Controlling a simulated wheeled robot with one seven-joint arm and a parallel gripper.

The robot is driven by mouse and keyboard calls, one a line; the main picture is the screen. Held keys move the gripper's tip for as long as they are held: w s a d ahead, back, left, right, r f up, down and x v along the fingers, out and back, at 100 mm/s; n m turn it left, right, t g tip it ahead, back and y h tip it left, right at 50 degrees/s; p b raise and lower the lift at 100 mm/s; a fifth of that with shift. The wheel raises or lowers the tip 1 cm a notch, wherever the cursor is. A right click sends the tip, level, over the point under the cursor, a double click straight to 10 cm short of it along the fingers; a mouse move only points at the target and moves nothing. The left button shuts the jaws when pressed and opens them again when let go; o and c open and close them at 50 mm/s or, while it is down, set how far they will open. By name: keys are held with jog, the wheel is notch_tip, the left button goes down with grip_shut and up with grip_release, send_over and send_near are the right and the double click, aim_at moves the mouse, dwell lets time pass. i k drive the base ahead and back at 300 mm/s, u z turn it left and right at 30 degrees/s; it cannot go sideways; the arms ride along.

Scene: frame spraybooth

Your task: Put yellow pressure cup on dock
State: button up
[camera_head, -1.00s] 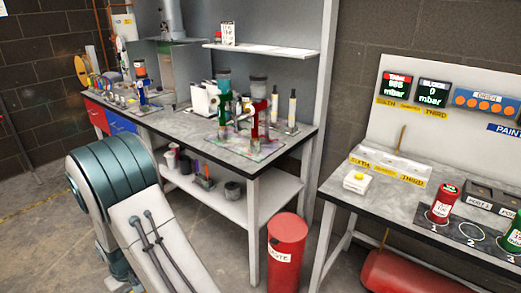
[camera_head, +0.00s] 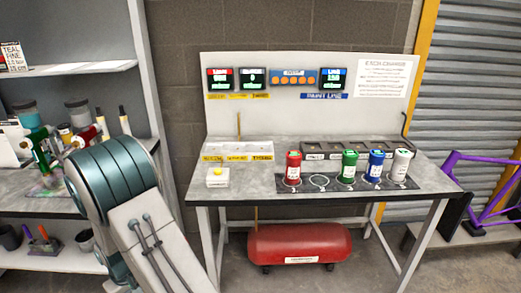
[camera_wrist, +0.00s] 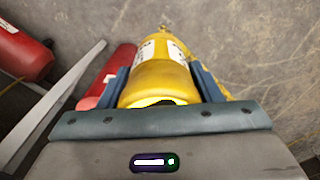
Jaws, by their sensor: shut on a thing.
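The yellow pressure cup (camera_wrist: 160,68), with white labels, is between the fingers of my gripper (camera_wrist: 158,82) in the wrist view. The gripper is shut on it, and the cup is above the floor. In the head view neither the cup nor the gripper shows. There, a workbench (camera_head: 225,185) holds a dark strip with numbered rings; red, green, blue and white cups stand upright on it, and ring 2 (camera_head: 319,181) is empty. Behind it is a row of dark blocks (camera_head: 345,148), and at left a white plate with yellow labels (camera_head: 237,150). I cannot tell which is the dock.
A red tank (camera_head: 299,243) lies under the bench, and red cylinders show at left in the wrist view. A white box with a yellow button (camera_head: 217,177) sits at the bench's front left. A purple frame (camera_head: 478,190) is at right. A cluttered shelf unit stands at left.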

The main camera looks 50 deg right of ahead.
aim_at(262, 148)
jog(key=z, duration=1.3)
